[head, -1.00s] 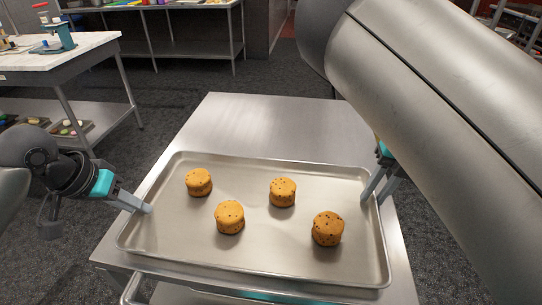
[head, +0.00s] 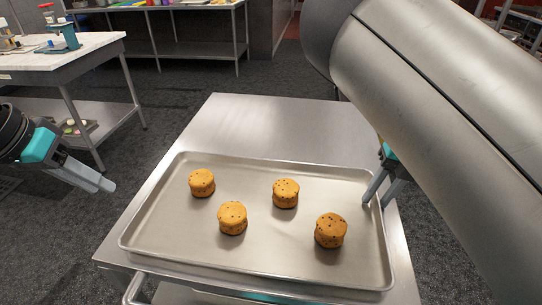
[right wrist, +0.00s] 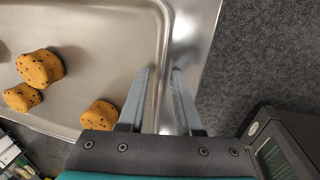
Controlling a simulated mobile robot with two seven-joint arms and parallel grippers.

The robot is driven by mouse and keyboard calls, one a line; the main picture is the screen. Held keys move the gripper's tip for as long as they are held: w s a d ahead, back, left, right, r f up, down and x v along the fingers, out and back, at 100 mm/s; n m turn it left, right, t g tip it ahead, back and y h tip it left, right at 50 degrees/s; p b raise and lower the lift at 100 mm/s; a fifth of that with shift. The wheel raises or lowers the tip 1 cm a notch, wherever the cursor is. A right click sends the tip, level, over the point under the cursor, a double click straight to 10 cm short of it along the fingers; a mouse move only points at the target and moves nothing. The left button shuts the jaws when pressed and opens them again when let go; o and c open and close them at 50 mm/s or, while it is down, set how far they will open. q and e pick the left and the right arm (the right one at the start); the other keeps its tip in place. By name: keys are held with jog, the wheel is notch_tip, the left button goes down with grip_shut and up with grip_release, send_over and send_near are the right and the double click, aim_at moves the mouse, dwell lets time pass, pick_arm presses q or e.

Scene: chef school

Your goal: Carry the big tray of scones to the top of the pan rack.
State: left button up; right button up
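The big metal tray (head: 265,252) lies flat on a steel worktop, with several speckled golden-brown scones (head: 232,217) on it. My right gripper (head: 380,190) is at the tray's right edge. My right arm hides part of the area right of the tray.
The steel worktop (head: 285,125) is bare behind the tray. A white-topped table (head: 70,50) stands at the left, with small items on it and a lower shelf. A long steel table (head: 180,5) stands at the back. Dark carpet (head: 170,105) lies open between them. The pan rack cannot be identified.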

jog(key=shift+r, duration=0.3)
pick_arm(q)
jog(key=shift+s+a+r, duration=0.1)
jog(key=shift+s+r, duration=0.05)
jog(key=shift+r, duration=0.2)
pick_arm(e)
notch_tip(320, 180, up, 11)
jog(key=d, duration=0.2)
jog(key=shift+s+d, duration=0.15)
jog(key=shift+s, duration=0.15)
